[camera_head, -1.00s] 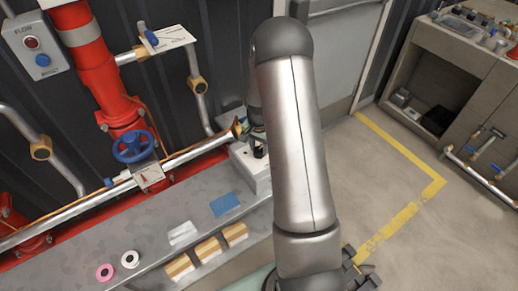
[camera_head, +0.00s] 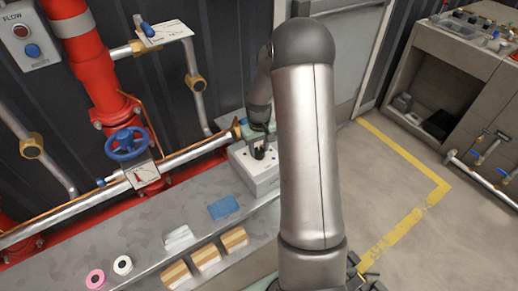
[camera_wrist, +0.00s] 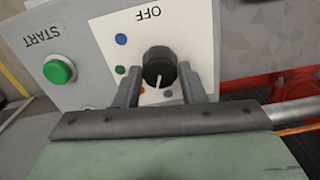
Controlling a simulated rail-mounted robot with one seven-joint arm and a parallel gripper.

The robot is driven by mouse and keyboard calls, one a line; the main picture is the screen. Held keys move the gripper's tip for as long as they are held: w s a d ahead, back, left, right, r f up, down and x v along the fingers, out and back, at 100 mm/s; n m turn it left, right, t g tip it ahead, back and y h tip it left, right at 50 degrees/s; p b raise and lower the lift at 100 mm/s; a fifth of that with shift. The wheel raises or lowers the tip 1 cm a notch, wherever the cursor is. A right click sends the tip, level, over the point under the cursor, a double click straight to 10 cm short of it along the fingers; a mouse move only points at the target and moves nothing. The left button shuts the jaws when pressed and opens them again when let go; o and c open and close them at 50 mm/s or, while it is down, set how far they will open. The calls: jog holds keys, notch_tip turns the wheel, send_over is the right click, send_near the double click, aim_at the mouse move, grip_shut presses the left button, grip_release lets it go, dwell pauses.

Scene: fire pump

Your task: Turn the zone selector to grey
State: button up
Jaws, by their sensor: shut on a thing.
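The zone selector is a black round knob (camera_wrist: 159,66) with a white pointer line, on a pale panel (camera_wrist: 193,25) marked OFF, upside down in the wrist view. The pointer faces the bottom of that view, between two small dots partly beside my fingers. A blue dot (camera_wrist: 121,40) and a green dot (camera_wrist: 120,70) lie left of the knob. My gripper (camera_wrist: 160,85) is shut on the knob, one finger on each side. In the head view, my gripper (camera_head: 259,141) reaches down onto the selector box (camera_head: 262,182).
A green START button (camera_wrist: 59,70) is left of the selector panel in the wrist view. A blue valve wheel (camera_head: 126,144), red pipework (camera_head: 90,60) and a silver pipe (camera_head: 195,150) are left of the box.

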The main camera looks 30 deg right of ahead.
aim_at(259, 150)
jog(key=shift+n, duration=2.2)
jog(key=o, duration=1)
jog(key=shift+r, duration=0.1)
notch_tip(259, 150, up, 17)
jog(key=shift+r, duration=0.15)
